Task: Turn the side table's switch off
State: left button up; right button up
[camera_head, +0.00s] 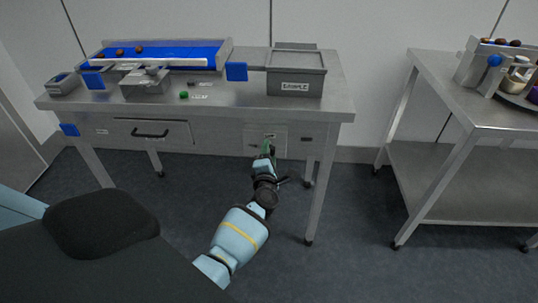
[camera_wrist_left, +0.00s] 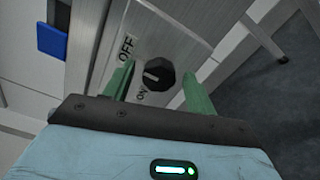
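The side table's switch is a round black knob (camera_wrist_left: 157,74) on a pale metal plate, with OFF and ON labels on its left side. A small light mark on the knob faces the label side; I cannot tell exactly which label it points to. In the head view the switch plate (camera_head: 279,133) is on the table's front, and my gripper partly covers it. My left gripper (camera_head: 268,148) is at the plate. In the left wrist view its green fingers (camera_wrist_left: 159,72) are open, one on each side of the knob, with gaps visible. My right gripper is not in view.
The steel table (camera_head: 225,109) carries a blue conveyor (camera_head: 180,52), a grey labelled bin (camera_head: 296,82) and a small green object (camera_head: 184,95). A drawer (camera_head: 150,133) is left of the switch. Another steel table (camera_head: 430,75) stands at right, with open floor between.

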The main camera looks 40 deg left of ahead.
pick_arm(q)
jog(key=p+v, duration=0.1)
jog(key=v, duration=0.6)
jog(key=shift+s+d, duration=0.2)
jog(key=shift+s, duration=0.15)
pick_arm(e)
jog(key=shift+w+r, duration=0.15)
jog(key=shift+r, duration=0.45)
pick_arm(q)
jog(key=s+d+f+m+g+h+p, duration=0.2)
jog(key=s+d+m+h, duration=0.2)
jog(key=s+m, duration=0.6)
jog(key=s+d+f+m+g+h+p, duration=0.2)
jog(key=s+d+m, duration=0.4)
jog(key=s+m, duration=0.4)
jog(key=s+d+f+m+g+h+p, duration=0.2)
jog(key=s+d+m+h, duration=0.3)
jog(key=s, duration=1.5)
jog(key=m+p, duration=0.1)
jog(key=m, duration=0.3)
jog(key=shift+d+f+m+h, duration=0.25)
jog(key=shift+d+m+h, duration=0.05)
jog(key=shift+m, duration=0.1)
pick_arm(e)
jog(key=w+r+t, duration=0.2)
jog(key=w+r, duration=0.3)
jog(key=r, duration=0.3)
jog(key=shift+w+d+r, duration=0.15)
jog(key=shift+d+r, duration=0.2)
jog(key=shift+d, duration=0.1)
